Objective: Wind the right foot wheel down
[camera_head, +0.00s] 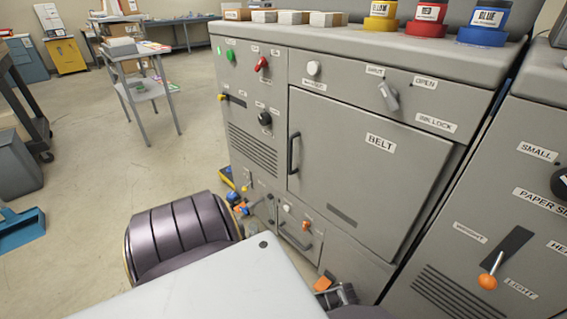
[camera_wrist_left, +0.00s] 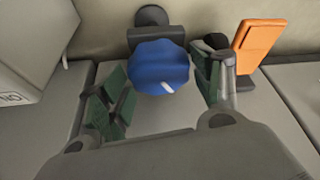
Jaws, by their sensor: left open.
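A blue foot wheel (camera_wrist_left: 160,66) with a white mark shows in the left wrist view, on a dark mount. My left gripper (camera_wrist_left: 162,68) is open, with one finger on each side of the wheel. I cannot tell whether either finger touches it. An orange plate (camera_wrist_left: 260,42) stands just right of the right finger. In the head view an orange part (camera_head: 322,283) shows low at the cabinet's foot, beside dark gripper parts (camera_head: 342,296). The wheel there is hidden. My right gripper is not in view.
The grey belt cabinet (camera_head: 345,222) stands close ahead, with a door handle (camera_head: 293,153) and knobs sticking out. A neighbouring cabinet (camera_head: 440,285) with an orange-knobbed lever (camera_head: 488,281) is at right. Another blue knob (camera_head: 232,197) sits low at left. Open floor (camera_head: 90,200) lies to the left.

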